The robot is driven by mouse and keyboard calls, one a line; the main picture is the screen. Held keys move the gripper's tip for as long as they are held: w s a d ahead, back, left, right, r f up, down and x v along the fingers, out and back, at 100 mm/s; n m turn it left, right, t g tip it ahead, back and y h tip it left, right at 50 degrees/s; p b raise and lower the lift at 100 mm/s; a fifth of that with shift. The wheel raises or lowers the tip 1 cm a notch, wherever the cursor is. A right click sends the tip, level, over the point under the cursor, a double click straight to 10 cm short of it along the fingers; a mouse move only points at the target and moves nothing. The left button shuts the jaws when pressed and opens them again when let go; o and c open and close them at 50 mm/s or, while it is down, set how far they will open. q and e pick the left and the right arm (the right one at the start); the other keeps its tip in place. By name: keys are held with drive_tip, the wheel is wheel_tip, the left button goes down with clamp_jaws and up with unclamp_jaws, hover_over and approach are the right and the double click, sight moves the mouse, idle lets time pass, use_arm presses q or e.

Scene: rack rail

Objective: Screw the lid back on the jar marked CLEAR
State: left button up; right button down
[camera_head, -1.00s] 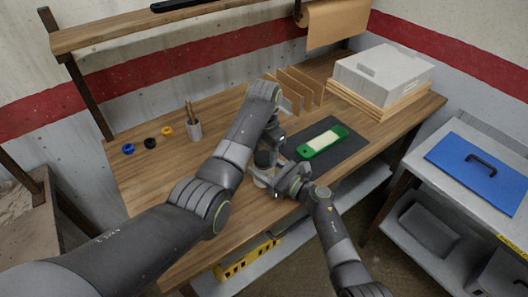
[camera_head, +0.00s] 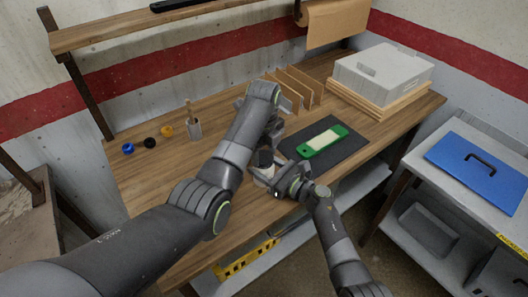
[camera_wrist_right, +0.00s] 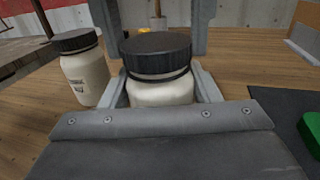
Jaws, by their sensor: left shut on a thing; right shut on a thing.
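A white jar (camera_wrist_right: 163,94) stands between the fingers of my right gripper (camera_wrist_right: 160,88), which is shut on its body. A black lid (camera_wrist_right: 156,50) is at this jar's mouth, with a dark ring and a thin light band below it. Grey fingers of my left gripper (camera_wrist_right: 155,28) flank the lid and are shut on it. In the head view, my left gripper (camera_head: 268,145) is above the jar, partly hidden by its own arm, and my right gripper (camera_head: 270,174) is at the jar. No label shows on the held jar, so I cannot read its marking.
A second white jar (camera_wrist_right: 86,78) with a black lid stands to the left; its label is too small to read. A cup (camera_head: 195,130) with sticks and several small coloured rings stand further left. A dark mat (camera_head: 352,150) with a green-framed piece (camera_head: 323,141) lies right.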

use_arm(q)
drive_tip(key=m, duration=0.9)
drive_tip(key=shift+a, duration=0.1)
drive_tip(key=o, duration=0.9)
drive_tip(key=shift+r, duration=2.25)
drive_tip(key=shift+c, duration=0.2)
